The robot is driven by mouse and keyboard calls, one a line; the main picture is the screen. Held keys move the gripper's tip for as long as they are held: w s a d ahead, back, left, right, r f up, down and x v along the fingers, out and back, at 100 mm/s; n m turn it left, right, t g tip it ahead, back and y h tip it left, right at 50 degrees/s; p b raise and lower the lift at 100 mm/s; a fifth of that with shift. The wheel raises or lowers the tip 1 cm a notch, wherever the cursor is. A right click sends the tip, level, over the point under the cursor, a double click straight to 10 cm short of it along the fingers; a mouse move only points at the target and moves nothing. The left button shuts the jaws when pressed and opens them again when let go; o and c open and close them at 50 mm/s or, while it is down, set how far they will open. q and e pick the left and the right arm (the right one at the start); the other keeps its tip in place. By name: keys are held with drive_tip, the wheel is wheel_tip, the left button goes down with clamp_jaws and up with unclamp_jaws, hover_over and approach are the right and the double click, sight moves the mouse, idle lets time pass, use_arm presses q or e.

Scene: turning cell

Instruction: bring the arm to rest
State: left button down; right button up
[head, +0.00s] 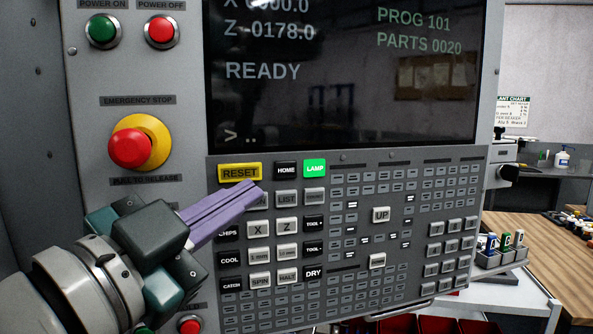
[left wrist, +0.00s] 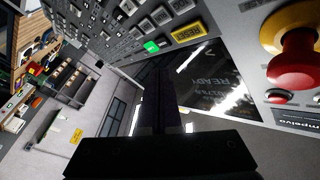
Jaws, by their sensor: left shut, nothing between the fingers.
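My left gripper (head: 250,190) comes in from the lower left in the head view. Its purple fingers are shut with nothing between them, and their tips lie just below the yellow RESET key (head: 240,172) in the picture. I cannot tell whether they touch the panel. In the left wrist view the dark fingers (left wrist: 158,85) point up toward the keys, and the RESET key also shows there (left wrist: 188,33). The LAMP key (head: 314,168) is lit green. My right gripper is in neither view.
The control panel's screen (head: 340,70) reads READY. A red emergency stop button (head: 130,148) on a yellow collar stands out left of the screen. A wooden bench (head: 545,245) and a holder with small bottles (head: 500,255) are at the right.

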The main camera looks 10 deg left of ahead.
use_arm(q)
drive_tip(key=s+a+f+n+g+y, duration=0.2)
drive_tip(key=s+f+n+g+y, duration=0.15)
drive_tip(key=f, duration=0.45)
drive_tip(key=s+a+f+n+g+y, duration=0.1)
drive_tip(key=s+a+f+n+g, duration=0.15)
drive_tip(key=s+f+g, duration=0.55)
drive_tip(key=s+a+f+n+g+y, duration=0.1)
drive_tip(key=s+f+n+g, duration=0.25)
drive_tip(key=s, duration=0.95)
wheel_tip(320, 180, up, 20)
drive_tip(key=p, duration=2)
drive_tip(key=shift+w+f+m, duration=0.15)
drive_tip(key=shift+w+m, duration=0.2)
drive_tip(key=shift+w, duration=0.1)
drive_tip(key=shift+d, duration=0.1)
